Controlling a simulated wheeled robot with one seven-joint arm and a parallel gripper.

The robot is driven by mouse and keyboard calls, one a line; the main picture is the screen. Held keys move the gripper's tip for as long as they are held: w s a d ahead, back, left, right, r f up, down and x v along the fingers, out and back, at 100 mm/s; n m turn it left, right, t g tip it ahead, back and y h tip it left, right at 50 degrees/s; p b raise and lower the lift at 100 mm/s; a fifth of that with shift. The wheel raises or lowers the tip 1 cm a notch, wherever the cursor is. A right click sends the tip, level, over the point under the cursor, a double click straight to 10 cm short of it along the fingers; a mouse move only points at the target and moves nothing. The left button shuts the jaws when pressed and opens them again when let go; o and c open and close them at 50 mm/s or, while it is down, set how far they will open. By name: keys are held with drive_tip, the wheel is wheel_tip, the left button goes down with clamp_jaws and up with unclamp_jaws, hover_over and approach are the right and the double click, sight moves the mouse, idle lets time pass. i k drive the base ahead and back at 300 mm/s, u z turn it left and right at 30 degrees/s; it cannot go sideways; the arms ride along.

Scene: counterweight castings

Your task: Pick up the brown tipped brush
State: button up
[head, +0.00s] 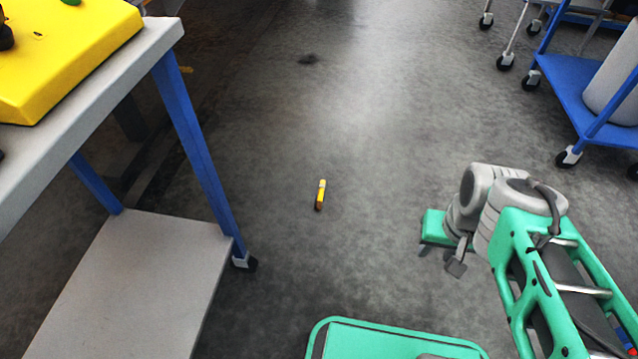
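A small yellow brush (321,194) with a dark brown tip at its near end and a pale band near its far end lies on the grey floor, near the middle of the head view. My arm reaches in from the lower right, and my gripper (438,249) hangs to the right of the brush and clear of it. Its fingers are small and partly hidden by the arm's end, so I cannot tell whether they are open or shut.
A grey-topped cart with blue legs (190,140) and a lower shelf (130,280) stands at left, bearing a yellow object (65,50). A blue wheeled cart (575,85) holding a white cylinder (612,85) stands at upper right. The floor around the brush is clear.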

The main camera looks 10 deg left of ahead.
sight(318, 205)
drive_tip(key=u, duration=0.5)
drive_tip(key=i, duration=0.7)
drive_tip(key=u, duration=1)
drive_tip(key=i, duration=0.3)
drive_tip(key=u, duration=0.3)
